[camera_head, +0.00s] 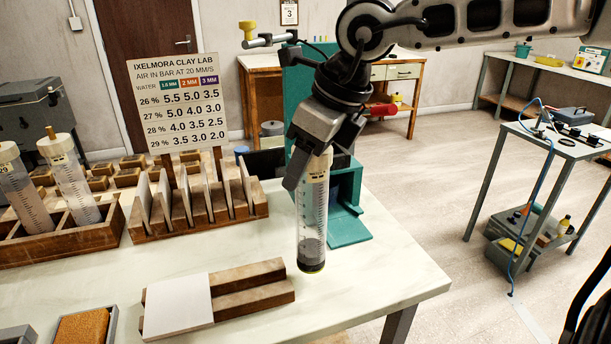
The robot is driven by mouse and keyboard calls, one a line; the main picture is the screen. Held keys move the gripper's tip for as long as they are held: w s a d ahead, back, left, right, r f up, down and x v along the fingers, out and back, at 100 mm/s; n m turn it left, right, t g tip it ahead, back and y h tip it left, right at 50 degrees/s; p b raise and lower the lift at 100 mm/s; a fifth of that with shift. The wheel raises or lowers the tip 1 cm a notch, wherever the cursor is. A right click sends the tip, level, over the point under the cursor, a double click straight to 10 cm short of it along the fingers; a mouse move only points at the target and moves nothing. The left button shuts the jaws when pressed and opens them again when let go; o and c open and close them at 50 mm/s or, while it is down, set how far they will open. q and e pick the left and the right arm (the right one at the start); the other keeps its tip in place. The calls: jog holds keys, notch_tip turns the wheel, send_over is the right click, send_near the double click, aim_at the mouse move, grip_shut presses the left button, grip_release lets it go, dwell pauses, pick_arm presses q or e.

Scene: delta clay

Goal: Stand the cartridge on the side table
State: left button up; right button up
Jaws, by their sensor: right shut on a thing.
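My right gripper (318,160) is shut on the top of a clear cartridge (312,215) with a pale cap and dark grey matter at its bottom. The cartridge hangs upright, in front of a teal stand (347,200) near the right part of the main table. Whether its base touches the tabletop I cannot tell. The side table (560,140) stands at the right, apart from the main table, with tools and a blue hose on its top. My left gripper is not in view.
A wooden rack (70,237) with two cartridges stands at the left. A slotted wooden rack (200,222) of upright plates and a sign (177,100) are behind. A white tile (178,305) lies on wooden strips in front. Open floor (440,190) separates the tables.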

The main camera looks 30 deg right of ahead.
notch_tip(320, 180, down, 3)
jog(key=shift+f, duration=0.1)
jog(key=shift+f+b, duration=0.25)
jog(key=shift+b, duration=0.15)
jog(key=o, duration=1.2)
jog(key=shift+r, duration=0.1)
jog(key=shift+o, duration=0.7)
jog(key=shift+r, duration=0.1)
jog(key=shift+r+p, duration=0.3)
jog(key=shift+p, duration=0.3)
jog(key=v, duration=1.1)
jog(key=shift+r+b, duration=0.3)
jog(key=shift+b, duration=0.05)
jog(key=shift+s+d, duration=0.1)
